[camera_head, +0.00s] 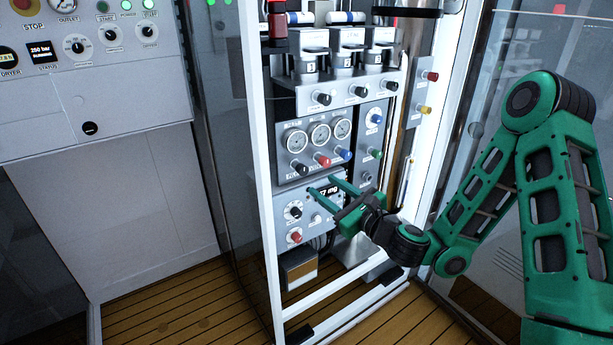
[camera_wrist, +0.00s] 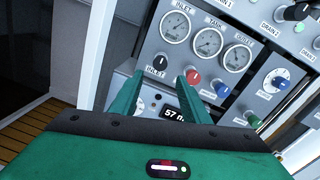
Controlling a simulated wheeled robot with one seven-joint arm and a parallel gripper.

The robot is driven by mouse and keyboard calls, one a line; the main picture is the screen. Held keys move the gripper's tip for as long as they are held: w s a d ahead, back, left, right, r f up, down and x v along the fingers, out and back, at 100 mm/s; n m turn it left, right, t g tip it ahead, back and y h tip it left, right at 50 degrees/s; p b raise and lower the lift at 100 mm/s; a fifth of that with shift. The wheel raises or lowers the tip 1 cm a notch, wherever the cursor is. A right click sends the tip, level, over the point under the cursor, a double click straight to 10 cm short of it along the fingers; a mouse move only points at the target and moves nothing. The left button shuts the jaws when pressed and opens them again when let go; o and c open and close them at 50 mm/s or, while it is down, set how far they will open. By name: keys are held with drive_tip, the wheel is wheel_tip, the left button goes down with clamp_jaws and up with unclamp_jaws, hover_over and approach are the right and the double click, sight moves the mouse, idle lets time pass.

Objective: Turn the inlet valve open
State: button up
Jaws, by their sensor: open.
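The inlet valve is a black knob labelled INLET (camera_wrist: 160,63) on the grey gauge panel, below the left gauge. It also shows in the head view (camera_head: 301,169), left of a red knob (camera_head: 323,160) and a blue knob (camera_head: 345,154). My green gripper (camera_head: 322,186) is open and empty, just below the knob row and in front of the display. In the wrist view my gripper (camera_wrist: 160,78) has its two fingers on either side of the inlet knob in the picture. The knob appears beyond the fingertips, and I see no contact.
Three gauges (camera_head: 320,134) sit above the knobs. A lit display (camera_wrist: 175,113) lies behind the fingers. A green knob (camera_head: 376,154) is to the right. A white frame post (camera_head: 258,170) stands left of the panel, and a grey control cabinet (camera_head: 95,110) further left.

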sight(304, 172)
drive_tip(key=shift+x, duration=2.55)
drive_tip(key=shift+w+a+r, duration=0.15)
drive_tip(key=shift+w+a, duration=0.25)
drive_tip(key=shift+x, duration=1.35)
drive_tip(key=c, duration=1)
